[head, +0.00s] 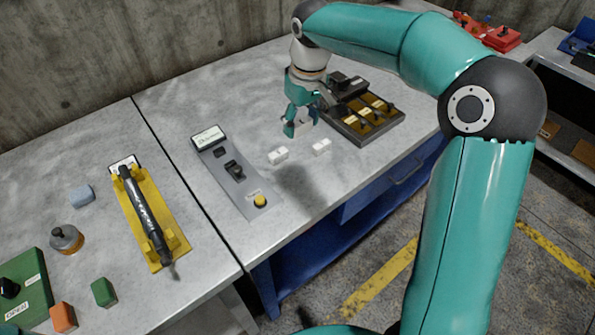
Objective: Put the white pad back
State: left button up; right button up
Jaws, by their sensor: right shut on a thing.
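My right gripper (300,122) reaches down over the middle of the bench, left of the dark tray. It is shut on a pale thing that appears to be a white pad (303,117), mostly hidden between the teal fingers. Two small white blocks lie on the bench in front of the gripper: one white block (278,156) to the left and another (321,147) to the right. The dark tray (352,138) has compartments with yellowish floors and small dark knobs. My left gripper is not in view.
A grey panel (232,172) with a yellow button lies left of the white blocks. Further left are a yellow holder (140,220) with a black tool, a blue-grey block (82,195), and green and orange blocks. Bare bench lies in front of the white blocks.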

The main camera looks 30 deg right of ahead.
aim_at(299, 180)
notch_tip(299, 180, down, 18)
jog(key=shift+r+p, duration=0.15)
jog(key=shift+p, duration=0.45)
jog(key=o, duration=1.3)
jog(key=shift+c, duration=0.2)
notch_tip(299, 180, up, 12)
jog(key=s+b, duration=0.1)
jog(key=shift+s, duration=0.15)
